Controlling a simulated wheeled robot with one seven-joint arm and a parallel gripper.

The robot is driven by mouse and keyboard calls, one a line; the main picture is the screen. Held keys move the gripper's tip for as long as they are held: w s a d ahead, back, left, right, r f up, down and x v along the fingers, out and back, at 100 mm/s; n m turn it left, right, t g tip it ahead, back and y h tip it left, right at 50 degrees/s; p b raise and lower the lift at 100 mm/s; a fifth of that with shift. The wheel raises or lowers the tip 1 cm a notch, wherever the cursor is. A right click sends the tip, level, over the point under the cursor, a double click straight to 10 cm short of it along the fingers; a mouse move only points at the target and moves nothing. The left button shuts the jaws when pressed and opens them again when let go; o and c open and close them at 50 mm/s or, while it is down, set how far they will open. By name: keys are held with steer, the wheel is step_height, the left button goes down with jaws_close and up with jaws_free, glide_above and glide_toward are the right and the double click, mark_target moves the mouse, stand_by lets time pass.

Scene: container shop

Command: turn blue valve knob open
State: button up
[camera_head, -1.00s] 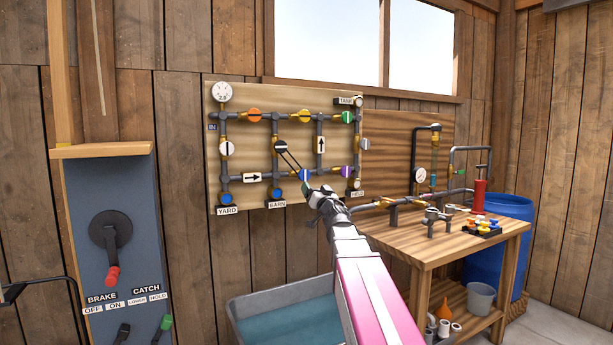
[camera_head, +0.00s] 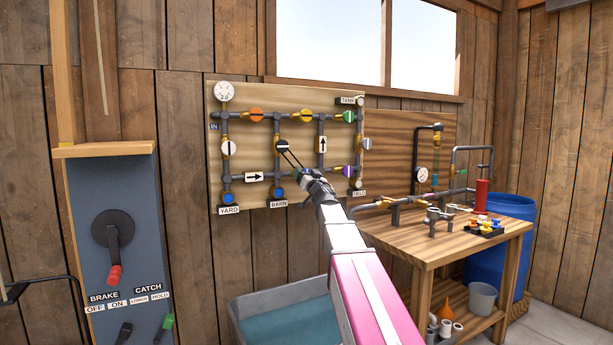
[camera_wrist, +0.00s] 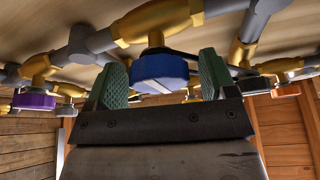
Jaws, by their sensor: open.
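My gripper (camera_wrist: 162,74) is open, with one green fingertip on each side of the knob. The left fingertip is very close to the knob, and I cannot tell whether it touches; a gap shows on the right. In the head view my gripper (camera_head: 309,180) is at the lower pipe run of the valve panel (camera_head: 240,97) and hides the blue knob.
A purple knob (camera_wrist: 34,101) is to the left in the wrist view. Orange (camera_head: 257,114), white and green knobs share the panel's grey pipes. A workbench (camera_head: 420,245) with fittings stands to the right. A water trough (camera_head: 240,305) lies below, and a lever panel (camera_head: 90,200) is at left.

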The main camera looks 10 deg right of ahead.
steer(key=c, duration=0.9)
steer(key=shift+c, duration=0.2)
steer(key=shift+n, duration=0.4)
steer(key=n+y, duration=0.2)
steer(key=n, duration=0.1)
steer(key=n+g+y, duration=0.1)
steer(key=n, duration=0.2)
steer(key=shift+y, duration=0.4)
steer(key=n+g+y, duration=0.1)
steer(key=n, duration=0.2)
steer(key=n+g+y, duration=0.1)
steer(key=n, duration=0.2)
steer(key=shift+a+n+y, duration=0.1)
steer(key=shift+n+y, duration=0.2)
steer(key=shift+n, duration=0.1)
steer(key=n+g, duration=0.1)
steer(key=n, duration=0.1)
steer(key=n+g, duration=0.1)
steer(key=n, duration=0.2)
steer(key=shift+f+n+g+y, duration=0.1)
steer(key=shift+n+g+y, duration=0.2)
steer(key=shift+y, duration=0.1)
steer(key=shift+s+a+f+n+g, duration=0.1)
steer(key=shift+n+g, duration=0.8)
steer(key=shift+n, duration=1.4)
